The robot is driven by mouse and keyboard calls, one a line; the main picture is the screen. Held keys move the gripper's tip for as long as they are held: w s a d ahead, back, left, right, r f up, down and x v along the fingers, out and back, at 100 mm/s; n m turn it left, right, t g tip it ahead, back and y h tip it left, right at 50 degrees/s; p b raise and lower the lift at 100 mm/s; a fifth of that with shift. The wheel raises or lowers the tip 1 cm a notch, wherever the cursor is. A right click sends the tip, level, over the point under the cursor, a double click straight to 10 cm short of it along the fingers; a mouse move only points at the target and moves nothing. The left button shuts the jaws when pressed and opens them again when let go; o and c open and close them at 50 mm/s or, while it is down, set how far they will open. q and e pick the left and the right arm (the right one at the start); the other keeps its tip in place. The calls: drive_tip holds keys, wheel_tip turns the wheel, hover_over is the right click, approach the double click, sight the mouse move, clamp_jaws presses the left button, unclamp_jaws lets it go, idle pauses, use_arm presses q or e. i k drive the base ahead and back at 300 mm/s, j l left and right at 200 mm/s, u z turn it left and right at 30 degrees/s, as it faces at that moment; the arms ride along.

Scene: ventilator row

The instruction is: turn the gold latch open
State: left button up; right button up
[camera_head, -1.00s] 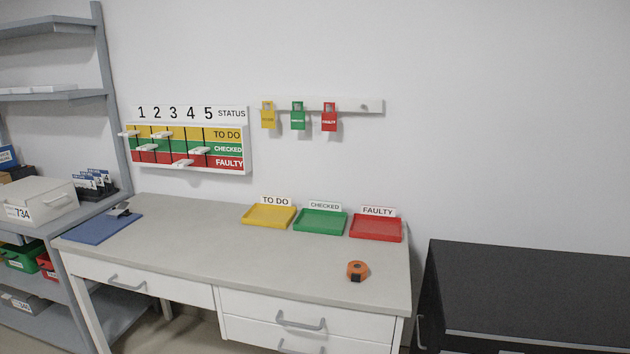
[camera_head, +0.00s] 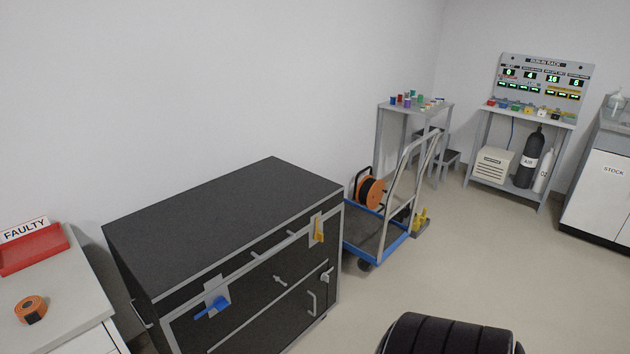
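A gold latch (camera_head: 319,230) sits on a light plate at the upper right of the front of a black case (camera_head: 225,215) with grey edges. The gold handle hangs roughly upright. A blue latch (camera_head: 212,307) on a similar plate sits at the left of the same front, its handle tilted sideways. Neither of my grippers shows in the head view, so both are away from the latch as far as this picture reaches.
A workbench with a red FAULTY tray (camera_head: 34,249) and an orange tape (camera_head: 31,309) stands at left. A blue trolley (camera_head: 378,236) with an orange reel (camera_head: 371,192) stands right of the case. A black rounded object (camera_head: 450,335) is at the bottom. Floor at right is clear.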

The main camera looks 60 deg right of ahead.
sight(318, 236)
drive_tip(key=z, duration=1.65)
